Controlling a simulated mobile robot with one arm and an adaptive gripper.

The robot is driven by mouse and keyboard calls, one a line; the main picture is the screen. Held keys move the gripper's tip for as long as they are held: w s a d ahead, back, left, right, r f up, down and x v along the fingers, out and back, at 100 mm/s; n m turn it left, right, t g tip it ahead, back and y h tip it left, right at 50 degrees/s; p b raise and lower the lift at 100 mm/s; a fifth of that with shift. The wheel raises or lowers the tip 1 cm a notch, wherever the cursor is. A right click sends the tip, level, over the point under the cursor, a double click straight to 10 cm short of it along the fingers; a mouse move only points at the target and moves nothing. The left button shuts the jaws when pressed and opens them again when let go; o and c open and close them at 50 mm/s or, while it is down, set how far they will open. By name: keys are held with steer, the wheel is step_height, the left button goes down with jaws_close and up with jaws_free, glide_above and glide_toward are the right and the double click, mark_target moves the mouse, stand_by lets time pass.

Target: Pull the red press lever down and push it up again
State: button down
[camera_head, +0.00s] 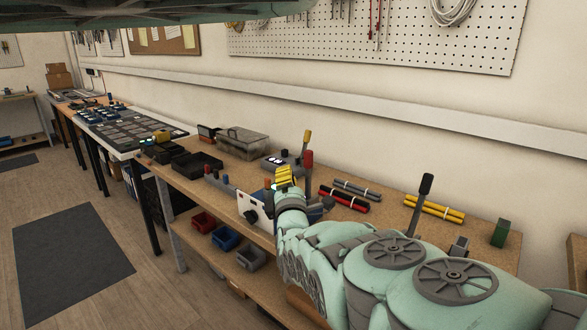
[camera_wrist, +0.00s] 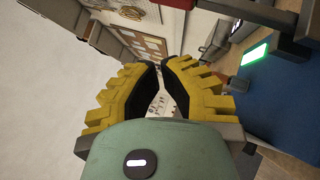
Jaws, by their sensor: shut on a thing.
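The red press lever (camera_head: 308,158) stands upright on the bench, its red grip showing just right of my gripper's fingers in the head view. My gripper (camera_head: 286,174) has ribbed yellow fingers with black inner pads, close against the lever's side. In the wrist view the fingers (camera_wrist: 162,68) curve toward each other, with a narrow gap before the camera. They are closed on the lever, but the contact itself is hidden.
A black-handled lever (camera_head: 426,185) stands to the right. Cable bundles (camera_head: 344,198) lie between them. A white panel (camera_head: 252,210) is at the bench's front edge, with small bins (camera_head: 225,237) below. A metal box (camera_head: 243,143) is farther back.

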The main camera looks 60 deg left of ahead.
mark_target(305, 155)
steer(key=shift+w+r+p, duration=0.1)
steer(key=shift+r+p, duration=0.15)
steer(key=shift+p, duration=0.05)
steer(key=w+r+m+h, duration=0.1)
steer(key=w, duration=0.1)
steer(key=w+a+r+m+g+h+p, duration=0.1)
steer(key=w+m, duration=0.1)
steer(key=w+m+h+p, duration=0.1)
steer(key=w+m+h, duration=0.1)
steer(key=shift+w+a+r, duration=0.25)
steer(key=shift+a+r, duration=0.15)
steer(key=shift+w+a+m+g+h+b, duration=0.2)
steer(key=shift+w+m+g+h+b, duration=0.25)
steer(key=shift+w, duration=0.25)
steer(key=shift+w+a+f+b, duration=0.1)
steer(key=shift+w+f+b, duration=0.05)
steer(key=shift+w+b, duration=0.25)
steer(key=shift+w+a, duration=0.1)
steer(key=shift+w, duration=0.3)
steer(key=shift+r, duration=0.25)
